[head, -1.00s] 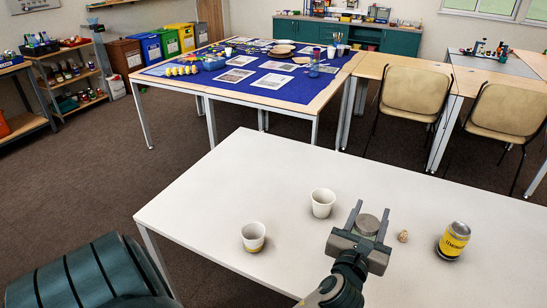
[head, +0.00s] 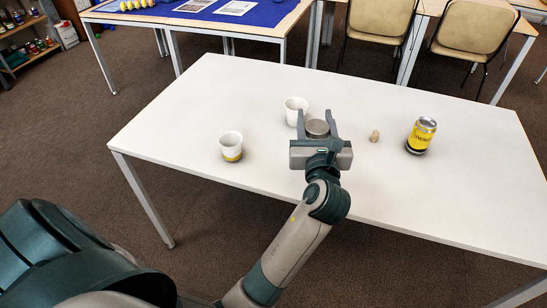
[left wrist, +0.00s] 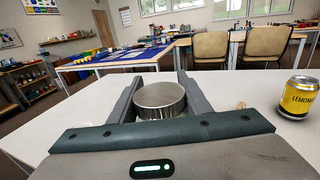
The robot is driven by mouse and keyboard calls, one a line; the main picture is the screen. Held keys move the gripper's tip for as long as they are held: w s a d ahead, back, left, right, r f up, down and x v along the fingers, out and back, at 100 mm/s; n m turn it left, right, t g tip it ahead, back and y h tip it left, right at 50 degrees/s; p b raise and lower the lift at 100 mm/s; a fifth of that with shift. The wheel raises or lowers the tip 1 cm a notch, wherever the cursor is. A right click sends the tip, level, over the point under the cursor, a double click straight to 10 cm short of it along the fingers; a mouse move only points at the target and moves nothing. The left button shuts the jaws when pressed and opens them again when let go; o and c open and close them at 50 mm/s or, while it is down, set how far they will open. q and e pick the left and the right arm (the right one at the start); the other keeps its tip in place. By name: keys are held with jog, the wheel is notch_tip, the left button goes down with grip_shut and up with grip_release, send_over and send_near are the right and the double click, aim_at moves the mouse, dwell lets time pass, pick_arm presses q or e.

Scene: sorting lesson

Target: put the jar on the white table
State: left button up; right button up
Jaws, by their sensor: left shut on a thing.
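The jar, with a round silver-grey lid (head: 317,127), is between the fingers of my left gripper (head: 316,118). The gripper is shut on it. The jar's lid (left wrist: 159,96) also shows in the left wrist view, with a finger on each side; most of its body is hidden. The white table (head: 215,95) lies below the gripper and jar. I cannot tell whether the jar's base touches the tabletop. My right gripper is not in view.
A white cup (head: 295,108) stands just behind and left of the jar. A cup with a yellow band (head: 231,147) stands farther left. A small tan piece (head: 375,136) and a yellow lemonade can (head: 421,135) are to the right. The table's back left is clear.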

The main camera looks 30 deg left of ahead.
pick_arm(q)
jog(key=a+f+b, duration=0.1)
jog(key=a+f, duration=0.5)
jog(key=a, duration=0.5)
jog(key=shift+a+f, duration=0.25)
jog(key=shift+f, duration=0.15)
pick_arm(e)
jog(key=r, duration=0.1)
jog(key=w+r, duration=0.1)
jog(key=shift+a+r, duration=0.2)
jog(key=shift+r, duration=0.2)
pick_arm(q)
jog(key=shift+f+b, duration=0.6)
jog(key=shift+f, duration=1.45)
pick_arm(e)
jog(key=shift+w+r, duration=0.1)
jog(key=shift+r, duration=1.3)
pick_arm(q)
jog(key=shift+f, duration=0.1)
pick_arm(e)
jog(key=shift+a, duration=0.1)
pick_arm(q)
jog(key=o, duration=1.2)
jog(key=shift+c, duration=0.2)
